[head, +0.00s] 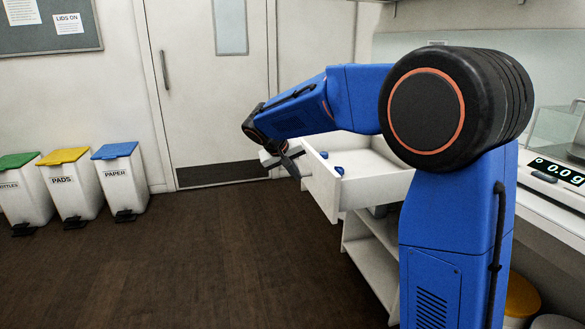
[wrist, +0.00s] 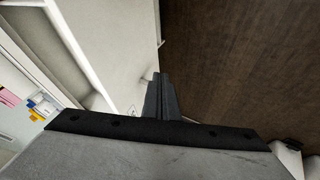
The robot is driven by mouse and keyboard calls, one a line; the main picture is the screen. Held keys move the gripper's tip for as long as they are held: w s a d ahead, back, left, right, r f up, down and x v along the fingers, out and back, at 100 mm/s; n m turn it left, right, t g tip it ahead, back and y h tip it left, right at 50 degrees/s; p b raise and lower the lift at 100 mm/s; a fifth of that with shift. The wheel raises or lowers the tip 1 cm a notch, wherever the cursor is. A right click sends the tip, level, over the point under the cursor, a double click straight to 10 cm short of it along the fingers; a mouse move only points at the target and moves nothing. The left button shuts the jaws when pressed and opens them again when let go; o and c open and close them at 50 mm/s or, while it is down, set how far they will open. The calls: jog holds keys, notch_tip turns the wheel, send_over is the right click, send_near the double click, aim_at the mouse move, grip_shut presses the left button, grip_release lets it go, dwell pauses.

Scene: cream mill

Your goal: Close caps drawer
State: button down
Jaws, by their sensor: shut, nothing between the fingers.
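The caps drawer (head: 322,188) is a white drawer pulled out from the white bench in the head view. Blue caps (head: 338,170) lie inside it; my arm hides part of the drawer and bench. My gripper (head: 291,170) is at the drawer's outer front side, near its left end. In the wrist view my gripper (wrist: 161,80) has its fingers together with nothing between them. A white panel edge lies just left of the fingertips in that view. I cannot tell whether the fingers touch the drawer front.
Open white shelving (head: 368,255) stands below the drawer. A scale (head: 556,172) sits on the counter at right. Bins with green, yellow (head: 63,156) and blue (head: 115,151) lids stand by the left wall, near a closed door (head: 205,80). The dark floor (head: 200,260) is clear.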

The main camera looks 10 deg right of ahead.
aim_at(315, 184)
jog(key=d+f, duration=0.1)
jog(key=w+d, duration=0.1)
jog(key=d, duration=0.1)
jog(key=d+f, duration=0.1)
jog(key=d, duration=0.1)
jog(key=shift+w+d+f, duration=0.2)
jog(key=shift+f, duration=0.15)
jog(key=d, duration=2.2)
jog(key=w+d, duration=0.1)
jog(key=d, duration=1)
jog(key=shift+w+d, duration=0.1)
jog(key=shift+d, duration=0.4)
jog(key=shift+d+r, duration=0.1)
